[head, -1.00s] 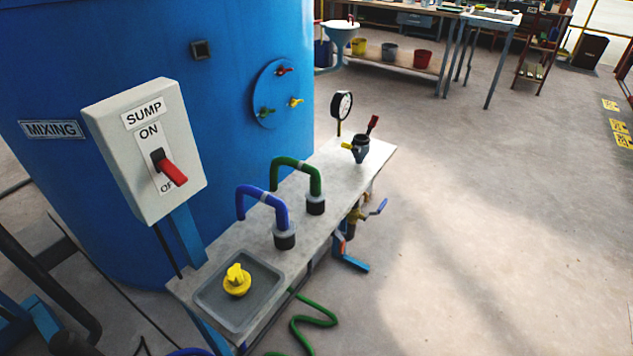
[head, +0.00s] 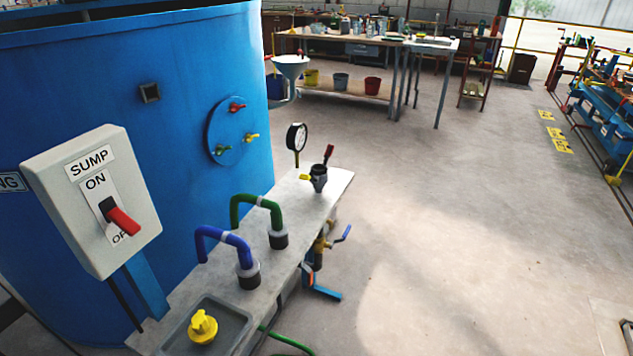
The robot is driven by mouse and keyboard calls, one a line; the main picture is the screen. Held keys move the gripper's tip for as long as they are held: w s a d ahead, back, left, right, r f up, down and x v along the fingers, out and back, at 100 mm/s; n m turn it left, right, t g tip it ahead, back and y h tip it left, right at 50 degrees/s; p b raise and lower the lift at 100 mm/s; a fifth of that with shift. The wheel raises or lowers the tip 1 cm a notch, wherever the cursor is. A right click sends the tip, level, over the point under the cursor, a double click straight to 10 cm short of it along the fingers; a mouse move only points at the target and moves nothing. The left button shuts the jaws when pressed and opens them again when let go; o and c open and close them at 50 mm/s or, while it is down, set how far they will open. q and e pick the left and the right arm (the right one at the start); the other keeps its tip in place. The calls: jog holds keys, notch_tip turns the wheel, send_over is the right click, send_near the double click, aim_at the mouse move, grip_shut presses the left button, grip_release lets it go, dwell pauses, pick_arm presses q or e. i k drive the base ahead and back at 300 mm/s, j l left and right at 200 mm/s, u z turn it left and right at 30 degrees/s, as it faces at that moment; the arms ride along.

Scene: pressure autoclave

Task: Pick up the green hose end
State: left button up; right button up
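A thin green hose (head: 286,341) shows at the bottom of the head view, below the bench's right side. It runs out of the frame, and I see no free end of it. A thicker green bent hose (head: 258,201) stands on the narrow grey bench (head: 322,200), with one end in a dark fitting with a grey collar (head: 278,238). Its other end goes down behind, towards the blue tank. Neither of my grippers is in view.
A SUMP switch box (head: 85,220) stands before the blue tank (head: 110,110). The floor (head: 440,240) to the right is clear.

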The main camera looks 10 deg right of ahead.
aim_at(278, 228)
jog(key=i+l+u, duration=0.15)
jog(key=l+u, duration=0.2)
jog(key=l, duration=0.2)
jog(key=l+u, duration=0.35)
jog(key=l, duration=0.2)
jog(key=l+u, duration=0.35)
jog(key=l, duration=0.3)
jog(key=i+l+u, duration=0.45)
jog(key=l, duration=0.15)
jog(key=i+l+u, duration=0.25)
jog(key=l+u, duration=0.25)
jog(key=l, duration=0.2)
jog(key=i+l+u, duration=0.2)
jog(key=l, duration=0.25)
jog(key=k, duration=0.05)
